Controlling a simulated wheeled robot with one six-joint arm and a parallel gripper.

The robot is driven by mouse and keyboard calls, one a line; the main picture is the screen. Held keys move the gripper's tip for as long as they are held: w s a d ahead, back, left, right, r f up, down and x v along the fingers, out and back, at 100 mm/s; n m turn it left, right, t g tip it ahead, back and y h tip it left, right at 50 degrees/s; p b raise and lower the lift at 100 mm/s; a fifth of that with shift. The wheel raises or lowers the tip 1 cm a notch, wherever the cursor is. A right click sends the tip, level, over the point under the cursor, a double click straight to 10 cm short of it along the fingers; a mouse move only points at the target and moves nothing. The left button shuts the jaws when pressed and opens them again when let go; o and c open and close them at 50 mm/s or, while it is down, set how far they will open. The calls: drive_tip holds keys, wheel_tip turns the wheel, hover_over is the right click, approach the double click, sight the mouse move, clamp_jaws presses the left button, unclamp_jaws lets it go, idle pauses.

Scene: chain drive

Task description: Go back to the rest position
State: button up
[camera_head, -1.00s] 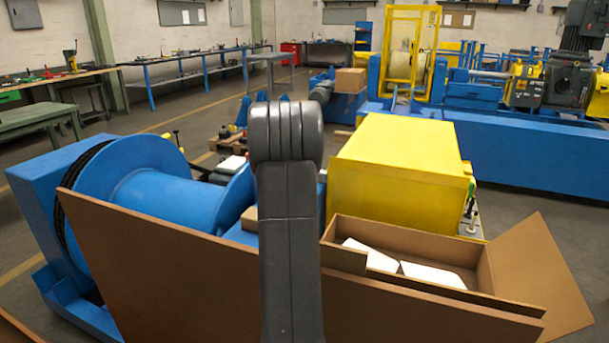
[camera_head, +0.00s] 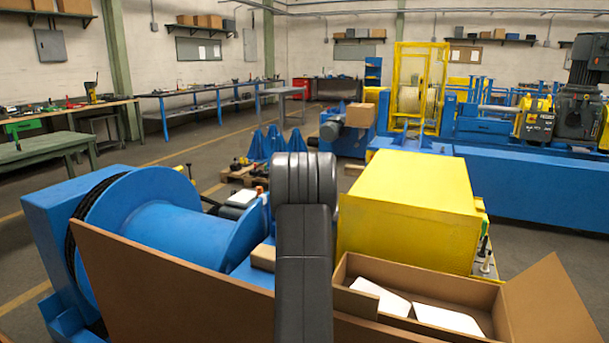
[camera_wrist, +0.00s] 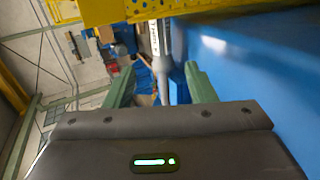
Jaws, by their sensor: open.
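My gripper (camera_wrist: 160,88) shows in the wrist view as two green fingers set apart, with nothing held between them. A grey rod stands beyond the gap, beside a large blue surface (camera_wrist: 255,65) on the right. In the head view my dark arm rises up the middle and hides part of the machine behind it. My gripper itself is not visible in the head view.
A blue drum (camera_head: 165,230) stands left of my arm and a yellow box (camera_head: 410,210) right of it. An open cardboard box (camera_head: 555,305) with white pieces (camera_head: 447,318) is at the lower right. A yellow beam (camera_wrist: 215,8) crosses the wrist view's top. Open floor (camera_head: 130,190) lies behind left.

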drive_tip(key=p+x, duration=0.2)
drive_tip(key=x, duration=0.6)
drive_tip(key=shift+f, duration=0.1)
drive_tip(key=shift+s+d, duration=0.15)
